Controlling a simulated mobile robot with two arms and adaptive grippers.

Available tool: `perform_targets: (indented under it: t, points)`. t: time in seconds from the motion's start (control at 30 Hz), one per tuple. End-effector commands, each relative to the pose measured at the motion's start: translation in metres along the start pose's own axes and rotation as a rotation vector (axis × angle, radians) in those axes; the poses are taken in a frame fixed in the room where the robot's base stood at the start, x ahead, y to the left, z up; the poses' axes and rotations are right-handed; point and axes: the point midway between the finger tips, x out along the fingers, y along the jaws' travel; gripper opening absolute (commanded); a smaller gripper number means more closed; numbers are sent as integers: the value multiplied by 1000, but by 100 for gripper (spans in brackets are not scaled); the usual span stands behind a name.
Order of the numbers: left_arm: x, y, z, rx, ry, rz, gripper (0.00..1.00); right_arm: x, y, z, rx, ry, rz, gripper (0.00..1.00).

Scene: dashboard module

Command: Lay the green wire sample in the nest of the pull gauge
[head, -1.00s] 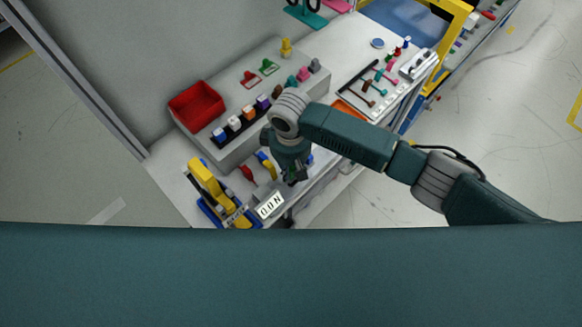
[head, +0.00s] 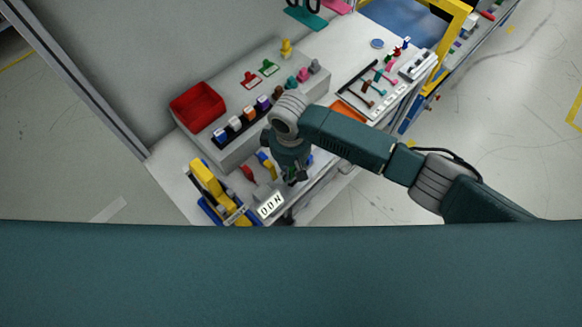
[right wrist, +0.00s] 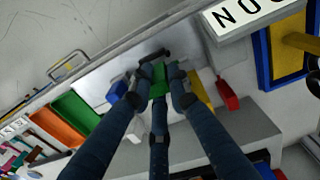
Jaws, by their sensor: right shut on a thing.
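My right gripper (head: 296,178) hangs over the front of the bench, just right of the pull gauge's white display (head: 271,204). In the right wrist view my right gripper (right wrist: 157,85) has its fingers closed on the green wire sample (right wrist: 158,78). A dark piece sticks out beyond the fingertips there. The nest cannot be made out clearly. The green sample is hidden by the hand in the head view. My left gripper is in neither view.
A blue frame with a yellow lever (head: 208,183) stands left of the display. A red bin (head: 197,105) sits on the grey raised shelf behind. Red (right wrist: 226,95) and blue (right wrist: 116,91) pieces lie near the gripper. Green (right wrist: 76,111) and orange (right wrist: 55,129) bins line the bench edge.

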Motion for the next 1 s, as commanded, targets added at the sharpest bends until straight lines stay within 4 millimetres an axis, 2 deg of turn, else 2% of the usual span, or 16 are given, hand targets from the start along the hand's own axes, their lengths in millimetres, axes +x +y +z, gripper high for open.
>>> perform_targets:
  t: [0.47, 1.0]
  points:
    - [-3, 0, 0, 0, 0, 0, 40, 0, 0, 0, 0, 1, 0, 0]
    - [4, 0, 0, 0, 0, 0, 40, 13, 0, 0, 1, 0, -1, 0]
